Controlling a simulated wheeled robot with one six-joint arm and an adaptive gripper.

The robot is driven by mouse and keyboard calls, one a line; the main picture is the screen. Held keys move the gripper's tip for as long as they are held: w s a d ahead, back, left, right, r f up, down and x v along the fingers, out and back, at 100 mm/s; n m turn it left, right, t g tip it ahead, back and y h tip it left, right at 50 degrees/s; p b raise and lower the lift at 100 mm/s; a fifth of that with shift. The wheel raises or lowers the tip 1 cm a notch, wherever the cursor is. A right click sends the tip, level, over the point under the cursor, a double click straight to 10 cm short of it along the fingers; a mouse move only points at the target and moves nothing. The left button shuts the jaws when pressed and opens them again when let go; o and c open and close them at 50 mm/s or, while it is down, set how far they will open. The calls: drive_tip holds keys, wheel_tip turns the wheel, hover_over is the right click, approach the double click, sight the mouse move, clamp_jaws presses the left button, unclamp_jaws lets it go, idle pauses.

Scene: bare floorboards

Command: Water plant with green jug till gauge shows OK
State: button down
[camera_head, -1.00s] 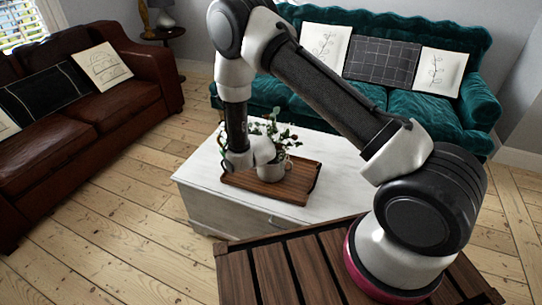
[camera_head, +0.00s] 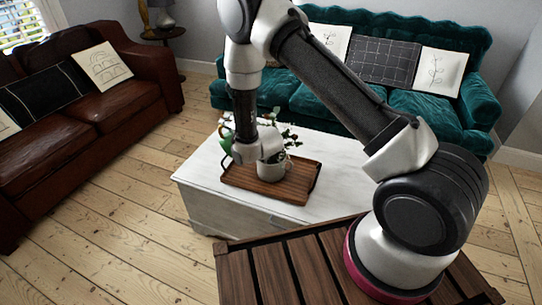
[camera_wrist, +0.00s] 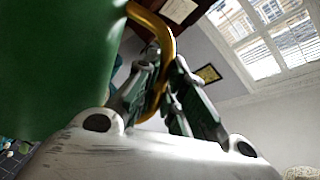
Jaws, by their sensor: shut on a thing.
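The green jug (camera_wrist: 60,60) fills the upper left of the wrist view, with a gold handle (camera_wrist: 171,45). My gripper (camera_wrist: 165,80) is shut on this handle. In the head view a green part of the jug (camera_head: 225,138) shows left of my wrist, above the tray; the rest is hidden, and I cannot tell its tilt. The plant (camera_head: 290,137), with green leaves and small reddish blooms, stands in a pale pot (camera_head: 270,171) on the wooden tray (camera_head: 298,187). My wrist partly covers the plant and pot. I cannot make out a gauge.
The tray lies on a white low table (camera_head: 205,165) with free surface around it. A brown leather sofa (camera_head: 100,110) is at left and a teal sofa (camera_head: 410,100) behind. A side table with a lamp (camera_head: 165,15) stands at the back left.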

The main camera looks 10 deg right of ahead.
sight(223, 136)
drive_tip(key=shift+d+r, duration=0.2)
drive_tip(key=shift+r, duration=0.1)
drive_tip(key=shift+d+r+m+y, duration=0.1)
drive_tip(key=shift+r+m+y, duration=0.2)
idle(0.6)
drive_tip(key=a+f, duration=0.1)
drive_tip(key=a+f+n, duration=0.1)
drive_tip(key=shift+s+a+f, duration=0.15)
drive_tip(key=shift+a+f, duration=0.05)
drive_tip(key=shift+a, duration=0.2)
drive_tip(key=shift+n+h, duration=0.6)
wheel_tip(223, 136, down, 5)
drive_tip(key=shift+a+f, duration=0.1)
drive_tip(key=shift+a, duration=0.05)
drive_tip(key=shift+n+g+h, duration=0.3)
drive_tip(key=shift+n+h, duration=0.2)
drive_tip(key=shift+n, duration=0.3)
drive_tip(key=f, duration=0.1)
drive_tip(key=a+f, duration=0.1)
drive_tip(key=f, duration=0.1)
drive_tip(key=a+f, duration=0.1)
drive_tip(key=f, duration=0.1)
drive_tip(key=shift+f, duration=0.1)
